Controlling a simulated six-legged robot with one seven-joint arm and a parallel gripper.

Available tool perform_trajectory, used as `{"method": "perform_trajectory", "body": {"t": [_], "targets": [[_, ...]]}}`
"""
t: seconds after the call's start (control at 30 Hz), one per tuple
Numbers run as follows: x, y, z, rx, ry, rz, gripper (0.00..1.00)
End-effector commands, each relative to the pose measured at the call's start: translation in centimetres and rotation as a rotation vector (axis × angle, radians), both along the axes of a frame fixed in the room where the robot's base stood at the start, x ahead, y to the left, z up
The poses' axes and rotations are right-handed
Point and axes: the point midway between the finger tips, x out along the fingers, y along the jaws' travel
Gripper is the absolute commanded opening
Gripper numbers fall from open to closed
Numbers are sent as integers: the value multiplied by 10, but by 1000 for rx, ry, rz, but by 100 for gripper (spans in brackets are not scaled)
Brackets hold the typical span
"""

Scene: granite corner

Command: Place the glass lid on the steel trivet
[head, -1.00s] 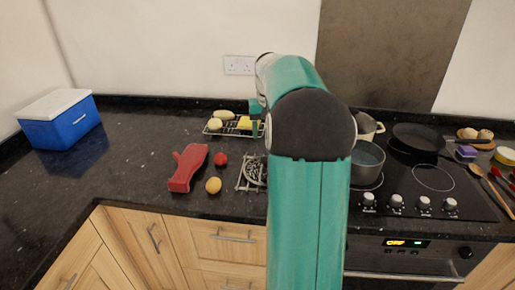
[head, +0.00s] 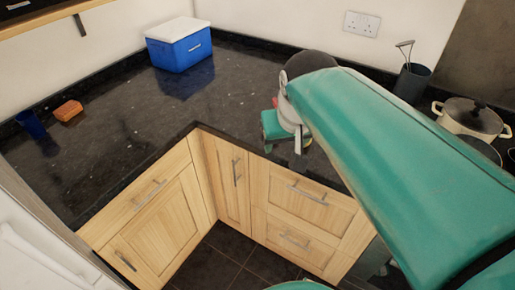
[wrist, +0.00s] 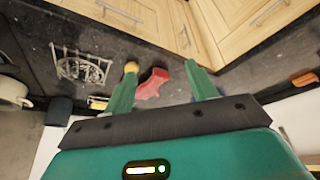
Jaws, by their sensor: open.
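A lid with a dark knob, apparently the glass lid (head: 462,110), sits on a cream pot (head: 465,127) at the right of the head view. A metal wire rack with a round pattern, apparently the steel trivet (wrist: 80,68), lies on the dark counter at the left of the wrist view. My arm hides it in the head view. My gripper (wrist: 162,86) is open and empty above the counter, with its fingers spread. It is apart from both lid and trivet. In the head view my gripper is partly hidden behind my arm.
A red mitt (wrist: 152,83) and a yellow round item (wrist: 131,67) show near the fingers. A blue cooler (head: 180,48), an orange block (head: 68,110) and a blue cup (head: 31,124) stand on the counter. A dark utensil holder (head: 411,82) stands behind the pot. The counter's left stretch is mostly clear.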

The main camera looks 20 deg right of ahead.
Motion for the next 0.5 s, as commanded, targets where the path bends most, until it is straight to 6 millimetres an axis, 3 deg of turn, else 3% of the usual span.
{"method": "perform_trajectory", "body": {"t": [0.03,0.2,0.5], "targets": [[-16,16,-6,2,-25,41,57],[-52,44,-27,14,-75,124,57],[-62,52,-36,20,-89,149,57]]}}
